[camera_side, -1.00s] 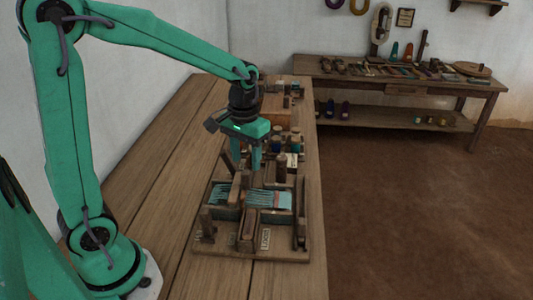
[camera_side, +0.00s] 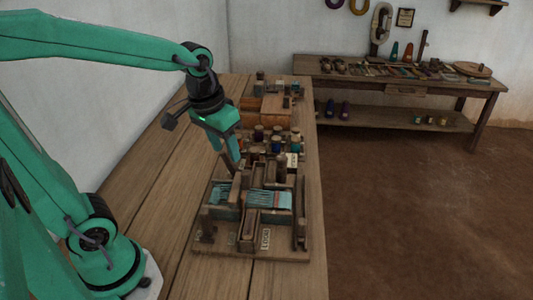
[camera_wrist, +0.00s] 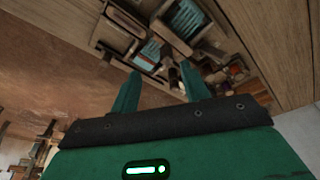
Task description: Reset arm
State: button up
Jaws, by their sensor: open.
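My gripper (camera_side: 226,148) is teal with a dark wrist. In the side view it hangs above the table, behind and a little left of the small loom (camera_side: 268,200). In the wrist view my gripper (camera_wrist: 155,85) shows two fingers spread apart with nothing held between them. The loom has a wooden frame with teal threads, and part of it shows at the top of the wrist view (camera_wrist: 185,18). In the side view my gripper hides part of the table behind it. I cannot tell its exact height above the table.
A dark upright peg (camera_side: 282,166) stands close to the gripper's right. The table's left side (camera_side: 150,190) is bare. A workbench (camera_side: 400,80) with tools stands against the far wall.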

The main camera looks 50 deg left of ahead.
jog(key=s+r+m+t, duration=0.1)
jog(key=s+r+t, duration=0.1)
jog(key=s, duration=0.5)
jog(key=shift+s+d+r+m+t, duration=0.25)
jog(key=shift+d+m+t, duration=0.05)
jog(key=shift+d+t, duration=0.2)
